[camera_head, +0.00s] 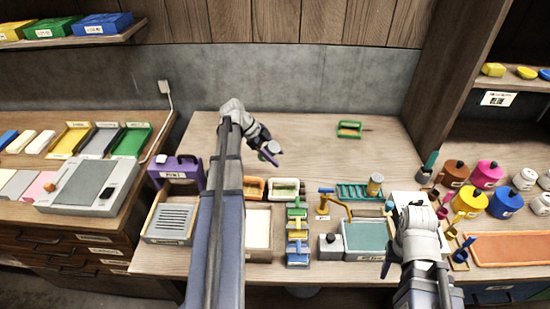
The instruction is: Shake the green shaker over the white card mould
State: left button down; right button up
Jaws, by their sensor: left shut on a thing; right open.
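My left gripper (270,152) is above the back middle of the table, shut on a small pale, greenish thing, apparently the green shaker (273,147). The fingers hide most of it. The white card mould cannot be told for sure. My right gripper (391,262) is open and empty at the front right, beside the teal-topped box (368,238).
A purple box (188,162) stands left of my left arm. Several coloured rollers (297,230) line the middle front. Pots (487,173) crowd the right.

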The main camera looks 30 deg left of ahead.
pick_arm(q)
jog(key=shift+f+b, duration=0.1)
jog(key=shift+b, duration=0.2)
jog(key=h+b, duration=0.3)
jog(key=b, duration=0.1)
jog(key=n+h+b, duration=0.1)
jog(key=h+b, duration=0.1)
jog(key=shift+r+t+h+b, duration=0.3)
jog(key=shift+t+b, duration=0.1)
jog(key=shift+r+h+b, duration=0.35)
jog(key=shift+h+b, duration=0.1)
jog(key=shift+h, duration=0.05)
jog(key=shift+r, duration=0.1)
